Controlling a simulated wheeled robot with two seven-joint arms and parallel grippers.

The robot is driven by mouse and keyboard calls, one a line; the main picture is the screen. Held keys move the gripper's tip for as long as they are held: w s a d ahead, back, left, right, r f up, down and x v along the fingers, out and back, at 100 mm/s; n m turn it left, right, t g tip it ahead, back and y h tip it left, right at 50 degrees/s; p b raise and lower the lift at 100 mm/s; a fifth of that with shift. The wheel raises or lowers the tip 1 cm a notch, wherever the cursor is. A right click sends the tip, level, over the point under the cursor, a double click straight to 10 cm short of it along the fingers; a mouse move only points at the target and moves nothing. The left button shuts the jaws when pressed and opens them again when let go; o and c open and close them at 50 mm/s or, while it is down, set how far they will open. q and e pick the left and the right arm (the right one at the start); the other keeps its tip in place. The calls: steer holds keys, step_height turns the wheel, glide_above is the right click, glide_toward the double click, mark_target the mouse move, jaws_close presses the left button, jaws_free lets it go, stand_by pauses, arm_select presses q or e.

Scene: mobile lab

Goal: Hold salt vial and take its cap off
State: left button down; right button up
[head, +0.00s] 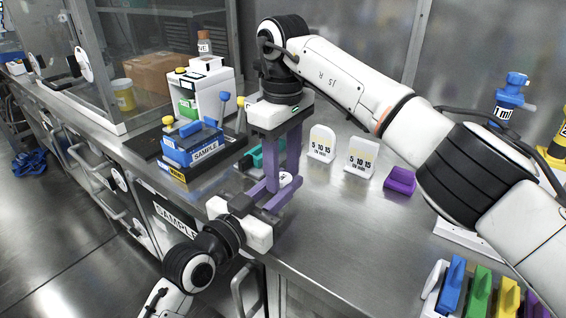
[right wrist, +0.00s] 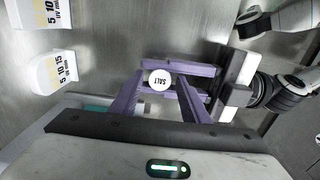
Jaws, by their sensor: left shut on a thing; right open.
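The salt vial shows from above in the right wrist view as a round white cap (right wrist: 160,79) marked SALT. In the head view a small white part of the vial (head: 287,179) shows between purple fingers, and its body is mostly hidden. My left gripper (head: 274,192) comes in from the lower left and is shut on the vial, holding it above the table's front edge. My right gripper (head: 281,178) points down from above, open, with one finger on each side of the cap. Whether its fingers touch the cap cannot be told.
Two white cards marked 5 10 15 (head: 322,144) stand behind on the steel bench (head: 345,225), with a purple block (head: 400,180) beside them. A blue SAMPLE box (head: 192,145) is left of the grippers. Coloured items (head: 480,290) stand at lower right.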

mark_target(283, 177)
steer(key=shift+c, duration=0.3)
steer(key=c, duration=0.7)
steer(key=o, duration=0.9)
steer(key=shift+c, duration=0.2)
steer(key=shift+r, duration=2.3)
arm_select(q)
steer(key=c, duration=1.4)
jaws_free()
steer(key=shift+s+a, duration=0.1)
